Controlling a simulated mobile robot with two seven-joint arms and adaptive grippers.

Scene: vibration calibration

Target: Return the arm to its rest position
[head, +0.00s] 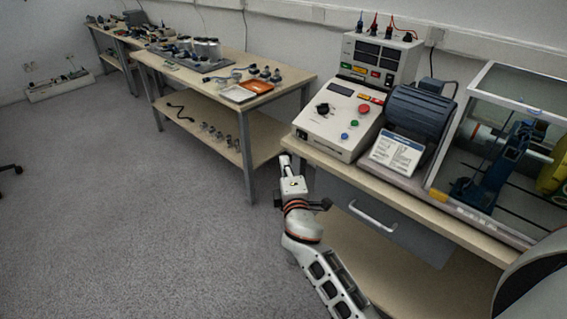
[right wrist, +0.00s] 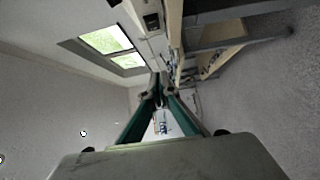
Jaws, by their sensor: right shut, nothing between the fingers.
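My right gripper (head: 288,165) is in front of the left end of the near workbench (head: 435,203), beside the control box and close to the bench's front edge. Its fingers point away from me toward the back of the room. In the right wrist view the gripper (right wrist: 158,92) has its two fingers converging, with nothing held between them. My right arm reaches up from the bottom of the head view, in front of the bench drawer. My left gripper does not show in either view.
A control box (head: 335,118) with coloured buttons, a blue motor (head: 416,113) and a clear-walled enclosure (head: 508,125) stand on the near bench. A drawer handle (head: 373,217) juts from its front. A long table (head: 292,83) with parts and trays stands behind. The grey floor at left is open.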

